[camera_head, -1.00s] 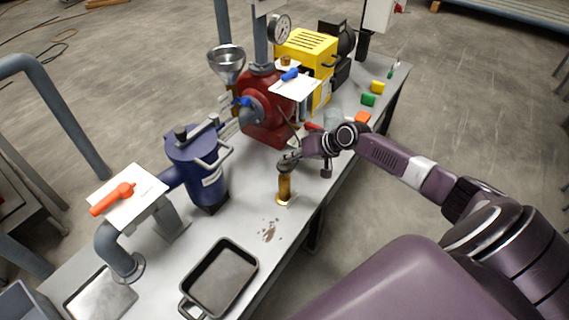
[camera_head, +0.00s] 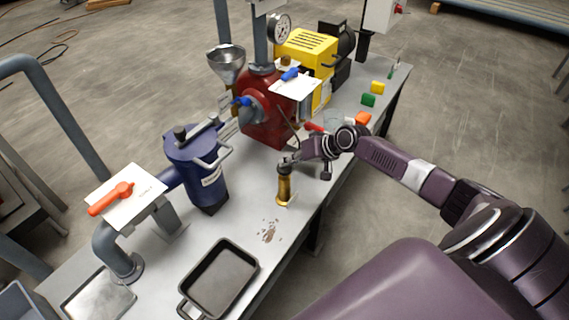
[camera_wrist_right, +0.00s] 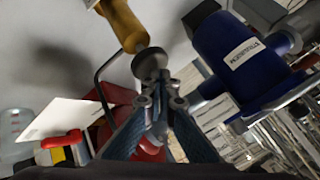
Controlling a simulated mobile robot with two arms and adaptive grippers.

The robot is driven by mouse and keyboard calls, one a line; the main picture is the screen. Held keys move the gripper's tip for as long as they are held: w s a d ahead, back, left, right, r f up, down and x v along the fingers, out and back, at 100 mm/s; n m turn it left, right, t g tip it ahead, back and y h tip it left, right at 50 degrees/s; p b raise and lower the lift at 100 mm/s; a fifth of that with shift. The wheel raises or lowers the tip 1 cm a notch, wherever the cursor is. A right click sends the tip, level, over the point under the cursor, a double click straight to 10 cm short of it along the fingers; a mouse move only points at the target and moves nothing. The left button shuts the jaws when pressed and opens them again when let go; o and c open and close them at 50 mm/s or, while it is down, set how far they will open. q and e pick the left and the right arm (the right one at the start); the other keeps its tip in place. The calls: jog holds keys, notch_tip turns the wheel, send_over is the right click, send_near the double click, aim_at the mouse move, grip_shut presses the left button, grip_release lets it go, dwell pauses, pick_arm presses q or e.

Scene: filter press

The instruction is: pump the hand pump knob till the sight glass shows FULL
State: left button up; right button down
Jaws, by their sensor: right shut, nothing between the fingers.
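The hand pump (camera_head: 284,188) is an upright brass cylinder on the bench, with a dark knob at its top. In the right wrist view its yellow body (camera_wrist_right: 122,22) and round dark knob (camera_wrist_right: 150,63) lie just beyond the fingertips. My right gripper (camera_head: 289,160) is shut and empty, right at the knob; the wrist view also shows its fingers (camera_wrist_right: 160,98) together. I cannot tell whether they touch the knob. I cannot make out a sight glass or a FULL mark. My left gripper is not in view.
A blue filter vessel (camera_head: 196,165) stands left of the pump, and a red pump housing (camera_head: 266,108) behind it. A black tray (camera_head: 256,262) and brown spots are in front. A red valve handle (camera_head: 112,198) is at the left. Small coloured blocks lie farther right.

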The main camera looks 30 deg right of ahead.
aim_at(287, 168)
jog(key=shift+s+f+b, duration=0.15)
jog(key=shift+f+b, duration=0.45)
jog(key=shift+f, duration=0.4)
jog(key=shift+r, duration=0.15)
dwell(0.4)
jog(key=shift+r+p, duration=2.2)
jog(key=shift+r, duration=0.15)
jog(key=shift+r, duration=0.25)
notch_tip(287, 168, up, 5)
jog(key=p, duration=0.4)
jog(key=shift+f, duration=0.2)
dwell(0.9)
